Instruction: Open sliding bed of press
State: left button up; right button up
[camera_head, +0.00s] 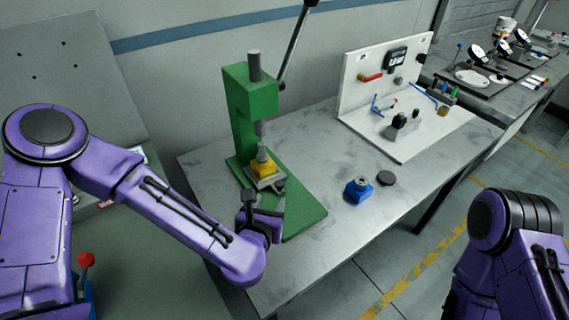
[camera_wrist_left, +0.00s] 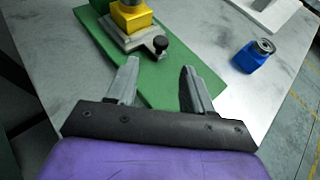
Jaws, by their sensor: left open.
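The green press (camera_head: 244,110) stands on the grey table with its green base plate (camera_head: 305,212) reaching toward the front. Its sliding bed (camera_head: 266,182) is a grey metal plate under the ram, with a yellow block (camera_head: 263,165) on top. In the left wrist view the bed (camera_wrist_left: 138,38) shows a dark round knob (camera_wrist_left: 160,43) at its near right corner. My left gripper (camera_head: 264,198) is over the base plate in front of the bed. In the left wrist view its fingers (camera_wrist_left: 158,85) are apart with nothing between them, short of the knob. My right gripper is out of view.
A blue block with a metal top (camera_head: 358,190) and a dark disc (camera_head: 386,178) are on the table right of the press. A white fixture board (camera_head: 385,75) stands behind them. The press lever (camera_head: 293,45) rises at the back. The table's front right is clear.

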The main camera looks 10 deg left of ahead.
aim_at(279, 186)
pick_arm(q)
jog(key=shift+w+f+p, duration=0.15)
jog(key=shift+w+p, duration=0.2)
jog(key=shift+w, duration=0.8)
jog(key=p+x, duration=0.2)
jog(key=x, duration=0.1)
jog(key=shift+w, duration=0.35)
jog(key=x, duration=0.4)
jog(key=shift+w+d+f, duration=0.1)
jog(key=shift+w+f, duration=0.05)
jog(key=shift+f, duration=0.35)
jog(key=shift+s+r, duration=0.25)
jog(key=shift+s, duration=0.1)
jog(key=shift+s+r, duration=0.15)
jog(key=shift+s, duration=0.05)
jog(key=c, duration=0.4)
grip_shut()
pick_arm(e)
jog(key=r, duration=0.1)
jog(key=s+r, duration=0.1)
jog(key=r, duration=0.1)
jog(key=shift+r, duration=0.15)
